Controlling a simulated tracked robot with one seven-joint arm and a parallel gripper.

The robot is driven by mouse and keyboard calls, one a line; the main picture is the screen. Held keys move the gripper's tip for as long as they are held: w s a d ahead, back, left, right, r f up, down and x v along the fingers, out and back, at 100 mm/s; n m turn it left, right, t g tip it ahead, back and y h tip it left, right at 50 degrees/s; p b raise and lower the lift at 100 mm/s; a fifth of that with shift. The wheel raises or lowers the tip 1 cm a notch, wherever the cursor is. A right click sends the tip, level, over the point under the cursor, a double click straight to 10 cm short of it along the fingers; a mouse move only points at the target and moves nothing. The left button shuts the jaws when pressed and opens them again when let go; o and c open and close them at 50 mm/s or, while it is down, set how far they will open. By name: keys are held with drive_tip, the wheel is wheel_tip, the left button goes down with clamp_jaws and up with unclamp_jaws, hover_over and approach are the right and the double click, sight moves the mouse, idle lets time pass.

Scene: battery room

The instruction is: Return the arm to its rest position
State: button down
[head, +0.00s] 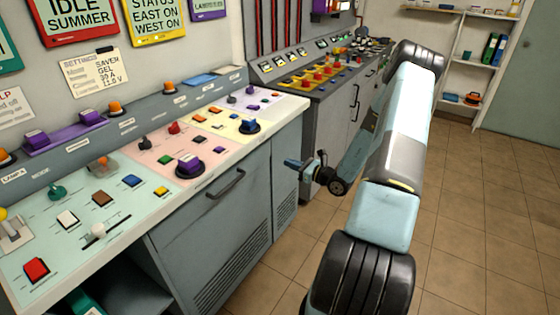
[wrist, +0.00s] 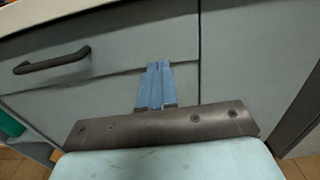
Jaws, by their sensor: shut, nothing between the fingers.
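My arm rises at the right of the head view, bends at the top and comes back down to my gripper (head: 292,163). The gripper is in front of the grey control console (head: 215,225), past its right end in the picture and below its top edge. In the wrist view the blue fingers of my gripper (wrist: 157,68) are together with nothing between them. They point at the grey cabinet front (wrist: 110,55), which has a dark handle (wrist: 52,60) at the left. I cannot tell how far the fingertips are from that front.
The console top (head: 140,205) carries many buttons, knobs and levers. A second console (head: 335,100) stands behind, with red and yellow controls. White shelves (head: 475,62) and a grey-green door (head: 525,80) are at the back right. The tiled floor (head: 470,220) at the right is clear.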

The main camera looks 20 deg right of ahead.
drive_tip(key=s+a+r+n+g, duration=0.7)
drive_tip(key=a+r+n, duration=0.15)
drive_tip(key=r, duration=0.25)
drive_tip(key=s+a+r+n+g, duration=0.65)
drive_tip(key=a+r+n, duration=0.2)
drive_tip(key=r, duration=0.25)
drive_tip(key=s+r+n+t+h, duration=0.2)
drive_tip(key=s+r+n+h, duration=0.3)
drive_tip(key=s+r, duration=0.3)
drive_tip(key=s+d+r+n+t+h, duration=0.1)
drive_tip(key=s+r+n+h, duration=0.4)
drive_tip(key=s, duration=0.8)
wheel_tip(320, 180, up, 4)
drive_tip(key=shift+s+d+f+n+t, duration=0.25)
drive_tip(key=shift+n+t, duration=0.3)
drive_tip(key=shift+n, duration=0.55)
